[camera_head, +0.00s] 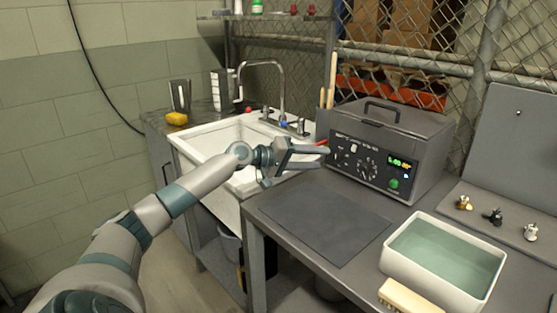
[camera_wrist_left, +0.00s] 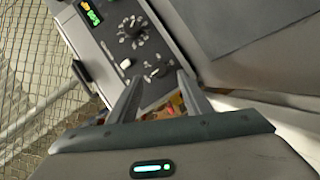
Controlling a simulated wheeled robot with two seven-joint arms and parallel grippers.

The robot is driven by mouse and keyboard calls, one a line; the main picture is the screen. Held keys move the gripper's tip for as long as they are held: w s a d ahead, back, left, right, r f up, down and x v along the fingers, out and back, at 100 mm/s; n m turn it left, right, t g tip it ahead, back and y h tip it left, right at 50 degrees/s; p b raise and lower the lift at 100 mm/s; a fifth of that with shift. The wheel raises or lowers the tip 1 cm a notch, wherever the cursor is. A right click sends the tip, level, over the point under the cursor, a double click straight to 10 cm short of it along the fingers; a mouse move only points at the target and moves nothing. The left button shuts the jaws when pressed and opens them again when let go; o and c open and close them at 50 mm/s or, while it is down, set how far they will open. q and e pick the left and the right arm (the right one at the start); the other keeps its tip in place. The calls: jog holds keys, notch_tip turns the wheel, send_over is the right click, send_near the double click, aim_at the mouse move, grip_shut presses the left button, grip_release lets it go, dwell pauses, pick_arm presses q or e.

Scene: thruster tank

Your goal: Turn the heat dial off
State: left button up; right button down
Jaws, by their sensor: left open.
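The grey tank unit (camera_head: 390,141) stands on the bench with its dark control panel facing me. The panel carries a larger dial (camera_wrist_left: 132,27) ringed by pale marks and a smaller dial (camera_wrist_left: 157,70), also ringed by marks. I cannot read which is the heat dial. My left gripper (camera_head: 319,157) is open, at the left end of the panel and apart from the larger dial. In the left wrist view its fingers (camera_wrist_left: 160,77) point at the panel, with the smaller dial framed between the tips. Contact cannot be told.
The panel also has a lit display (camera_head: 400,162) and a green button (camera_head: 394,183). A white sink (camera_head: 190,150) with a faucet (camera_head: 281,85) lies left. A dark mat (camera_head: 320,220), a water-filled tray (camera_head: 393,262) and a brush (camera_head: 408,297) occupy the bench front.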

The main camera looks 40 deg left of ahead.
pick_arm(q)
jog(key=b+v, duration=0.2)
jog(key=v, duration=1)
jog(key=shift+s, duration=0.2)
pick_arm(e)
notch_tip(320, 180, up, 7)
jog(key=shift+s, duration=0.3)
pick_arm(q)
jog(key=shift+r, duration=0.1)
pick_arm(e)
jog(key=shift+s+f, duration=0.1)
jog(key=shift+s, duration=0.1)
